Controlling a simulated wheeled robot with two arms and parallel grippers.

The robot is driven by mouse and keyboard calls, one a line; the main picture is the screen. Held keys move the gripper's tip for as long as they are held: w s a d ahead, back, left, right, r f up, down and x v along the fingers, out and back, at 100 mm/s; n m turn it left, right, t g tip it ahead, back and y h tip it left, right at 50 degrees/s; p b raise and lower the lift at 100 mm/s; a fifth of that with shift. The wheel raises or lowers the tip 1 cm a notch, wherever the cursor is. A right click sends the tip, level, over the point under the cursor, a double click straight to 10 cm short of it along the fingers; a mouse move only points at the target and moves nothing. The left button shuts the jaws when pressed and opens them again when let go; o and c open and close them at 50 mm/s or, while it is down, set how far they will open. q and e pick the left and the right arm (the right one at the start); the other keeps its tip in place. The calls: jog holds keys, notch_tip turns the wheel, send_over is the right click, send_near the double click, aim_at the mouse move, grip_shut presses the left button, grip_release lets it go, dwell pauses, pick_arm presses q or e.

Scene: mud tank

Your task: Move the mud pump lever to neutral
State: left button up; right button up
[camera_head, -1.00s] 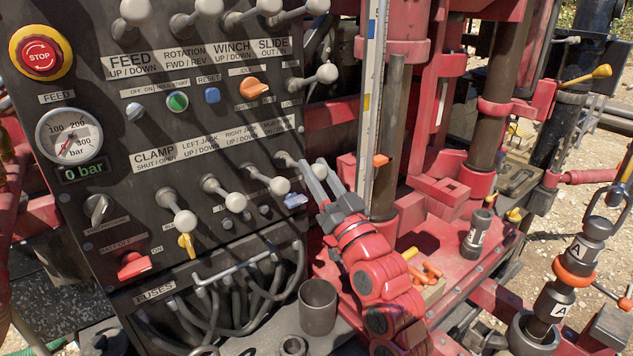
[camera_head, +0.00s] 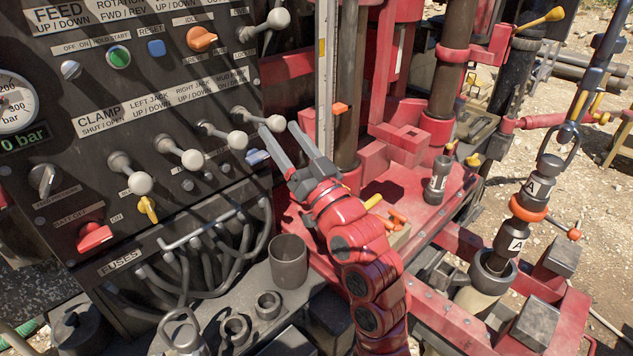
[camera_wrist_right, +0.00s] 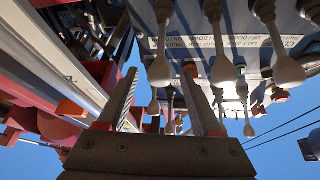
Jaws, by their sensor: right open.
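The mud pump lever (camera_head: 277,122) is the rightmost of the lower row on the black control panel, under the mud pump label. It has a pale round knob on a grey stem. My right gripper (camera_head: 279,126) is open, its two grey fingers reaching up to this knob. In the right wrist view, the lever's knob (camera_wrist_right: 160,72) shows between the open fingers (camera_wrist_right: 160,75), with space on both sides; I cannot tell whether either finger touches it. My left gripper is not in view.
The right jack lever (camera_head: 237,139) stands close left of my fingers, with the left jack (camera_head: 192,159) and clamp (camera_head: 140,182) levers beyond. A silver rail (camera_head: 325,75) rises just right of the fingers. A grey cup (camera_head: 288,262) stands below.

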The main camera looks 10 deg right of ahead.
jog(key=p+v, duration=0.7)
jog(key=v, duration=0.7)
jog(key=shift+d, duration=0.15)
